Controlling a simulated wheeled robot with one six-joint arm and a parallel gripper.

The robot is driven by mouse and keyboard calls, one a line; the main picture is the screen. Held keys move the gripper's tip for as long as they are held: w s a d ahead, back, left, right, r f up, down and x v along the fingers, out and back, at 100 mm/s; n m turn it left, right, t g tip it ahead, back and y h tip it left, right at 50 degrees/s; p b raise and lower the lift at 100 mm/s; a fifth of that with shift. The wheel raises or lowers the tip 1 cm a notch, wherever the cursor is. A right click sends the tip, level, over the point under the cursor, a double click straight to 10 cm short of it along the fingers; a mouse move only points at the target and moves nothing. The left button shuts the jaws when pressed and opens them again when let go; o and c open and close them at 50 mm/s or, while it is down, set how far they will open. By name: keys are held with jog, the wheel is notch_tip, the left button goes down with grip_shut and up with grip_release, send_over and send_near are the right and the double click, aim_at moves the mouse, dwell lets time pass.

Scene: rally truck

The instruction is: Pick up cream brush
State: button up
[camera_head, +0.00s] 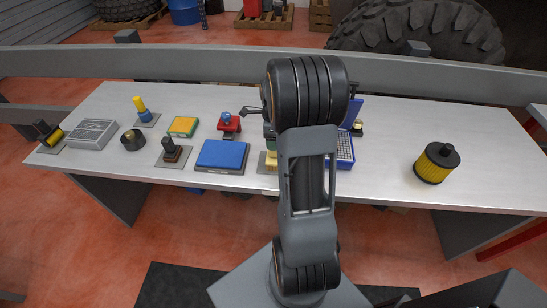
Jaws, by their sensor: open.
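I cannot make out a cream brush with certainty. A pale yellow piece (271,157) on a grey plate shows at the left edge of my arm, mostly hidden by it, and I cannot tell what it is. My arm stands upright across the middle of the view, over the table. My gripper is not clearly seen; the arm's thick black joint blocks the view behind it. A small dark part sticks out left of that joint, and I cannot tell whether it belongs to the gripper.
The long light table (388,186) holds a blue pad (222,154), a red piece with a blue knob (229,124), a green-yellow block (183,126), a grey box (92,133), a blue case (345,149) and a yellow-black filter (436,163). Free surface lies right of the case.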

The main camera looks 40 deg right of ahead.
aim_at(271, 160)
jog(key=shift+w+d+f+p, duration=0.1)
jog(key=shift+f+p, duration=0.3)
jog(key=shift+f, duration=2.55)
jog(key=shift+c, duration=0.2)
grip_shut()
